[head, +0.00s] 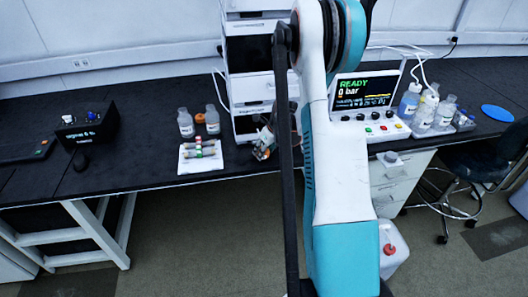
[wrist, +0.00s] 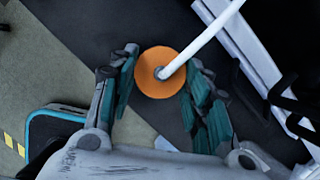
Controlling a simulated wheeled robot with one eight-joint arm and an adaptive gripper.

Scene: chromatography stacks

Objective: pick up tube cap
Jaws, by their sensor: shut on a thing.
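The tube cap (wrist: 163,73) is a round orange disc with a white tube rising from its centre, seen in the wrist view. My gripper (wrist: 162,82) is shut on it, with one dark green padded finger on either side of the disc. In the head view my gripper (head: 264,145) is small, at the bench's front edge beside the stack, and partly hidden by my arm. I cannot clearly make out the cap in its jaws there.
The white-and-black instrument stack (head: 249,85) stands close behind my gripper. A white tray (head: 188,167) with small columns and two clear bottles (head: 186,122) are to its left. A control unit (head: 366,103) showing READY is to the right.

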